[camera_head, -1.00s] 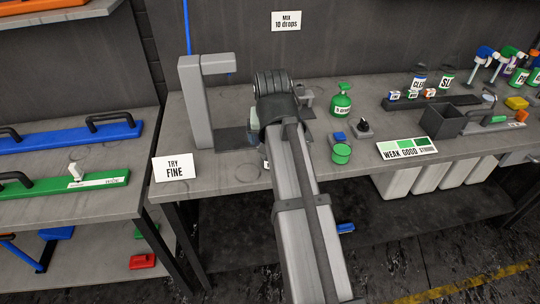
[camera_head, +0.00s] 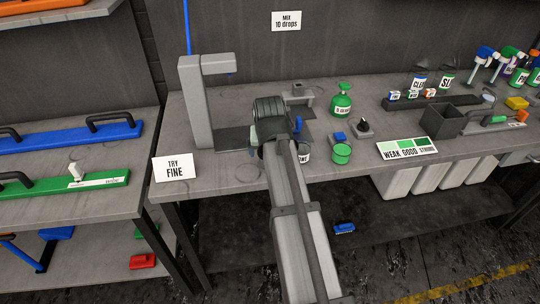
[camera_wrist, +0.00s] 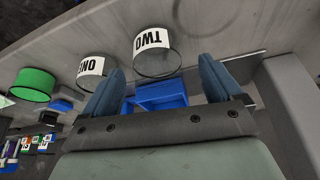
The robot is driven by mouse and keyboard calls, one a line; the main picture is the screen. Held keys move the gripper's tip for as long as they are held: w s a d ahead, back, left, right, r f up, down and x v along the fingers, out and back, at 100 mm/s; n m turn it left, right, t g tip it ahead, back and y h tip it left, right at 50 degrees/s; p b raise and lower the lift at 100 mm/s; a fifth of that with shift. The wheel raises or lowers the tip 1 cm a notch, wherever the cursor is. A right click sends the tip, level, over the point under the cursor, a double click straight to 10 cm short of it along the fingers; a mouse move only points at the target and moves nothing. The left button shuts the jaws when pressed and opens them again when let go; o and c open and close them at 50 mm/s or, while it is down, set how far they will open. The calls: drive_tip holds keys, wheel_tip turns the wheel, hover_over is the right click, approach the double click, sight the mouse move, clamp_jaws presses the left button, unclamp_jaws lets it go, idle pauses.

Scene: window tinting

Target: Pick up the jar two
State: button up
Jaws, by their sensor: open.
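Jar two (camera_wrist: 155,52) is a clear jar with a white band reading TWO, in the upper middle of the wrist view. It lies beyond and between the fingertips of my gripper (camera_wrist: 162,64), which is open with nothing held. Jar one (camera_wrist: 92,72), with a white band reading ONE, is just left of it, near the left finger. In the head view my arm hides jar two, and jar one (camera_head: 304,156) shows partly at the arm's right side. The fingers are mostly hidden there.
A blue object (camera_wrist: 160,95) shows between my fingers in the wrist view. A green cup (camera_head: 341,153), green bottle (camera_head: 341,104) and dark knob device (camera_head: 363,128) stand to the right. A grey stand (camera_head: 194,100) rises at left.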

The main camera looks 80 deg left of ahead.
drive_tip(key=shift+x, duration=2.35)
drive_tip(key=shift+w+a, duration=0.15)
drive_tip(key=shift+c, duration=0.2)
drive_tip(key=shift+r, duration=0.1)
drive_tip(key=c, duration=1)
drive_tip(key=shift+r, duration=0.1)
